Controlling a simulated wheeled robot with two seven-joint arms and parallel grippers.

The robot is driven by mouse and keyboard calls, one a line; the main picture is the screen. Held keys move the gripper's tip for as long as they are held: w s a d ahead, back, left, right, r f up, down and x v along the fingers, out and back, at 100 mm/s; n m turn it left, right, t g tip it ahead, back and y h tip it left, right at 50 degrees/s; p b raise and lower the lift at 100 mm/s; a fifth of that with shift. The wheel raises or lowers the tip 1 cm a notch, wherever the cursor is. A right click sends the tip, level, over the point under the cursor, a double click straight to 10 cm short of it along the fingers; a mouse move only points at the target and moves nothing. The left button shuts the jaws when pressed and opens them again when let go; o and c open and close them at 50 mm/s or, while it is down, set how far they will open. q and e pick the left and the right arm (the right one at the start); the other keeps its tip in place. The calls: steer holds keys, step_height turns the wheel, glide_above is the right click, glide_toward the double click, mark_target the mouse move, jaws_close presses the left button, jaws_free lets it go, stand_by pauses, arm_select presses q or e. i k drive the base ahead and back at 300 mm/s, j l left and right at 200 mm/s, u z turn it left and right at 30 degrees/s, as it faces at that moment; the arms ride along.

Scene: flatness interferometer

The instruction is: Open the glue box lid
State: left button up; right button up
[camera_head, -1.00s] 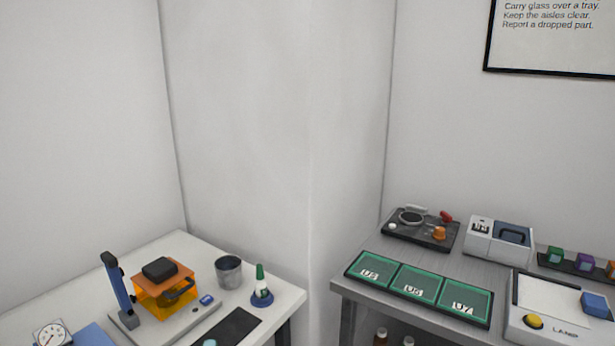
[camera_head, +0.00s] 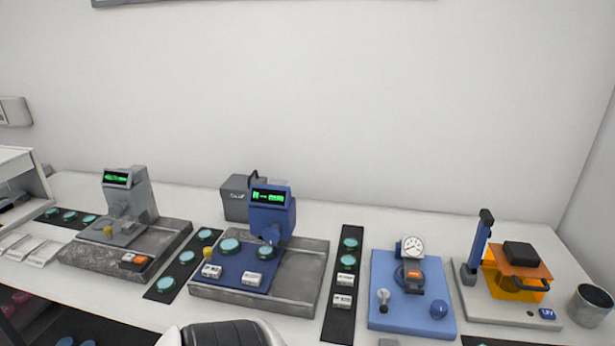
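A dark grey box (camera_head: 235,198) with a small pale label that seems to read GLUE stands at the back of the table, near the wall. It looks like the glue box. A blue instrument (camera_head: 268,212) with a green display stands in front and hides its right part. A dark handle-like piece (camera_head: 254,176) shows above the box's right side. The top looks closed, but it is too small and partly covered to be sure. Neither gripper is in view. A white and black rounded part at the bottom edge seems to be mine.
A grey instrument (camera_head: 128,199) stands left on a stone base. Black strips (camera_head: 343,317) with teal discs lie between stations. A blue plate (camera_head: 393,322) with a dial gauge, an orange-shielded device (camera_head: 515,272) and a grey cup (camera_head: 588,305) stand right. Table between box and wall is narrow.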

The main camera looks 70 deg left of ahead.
mark_target(237, 186)
steer(key=u, duration=2.55)
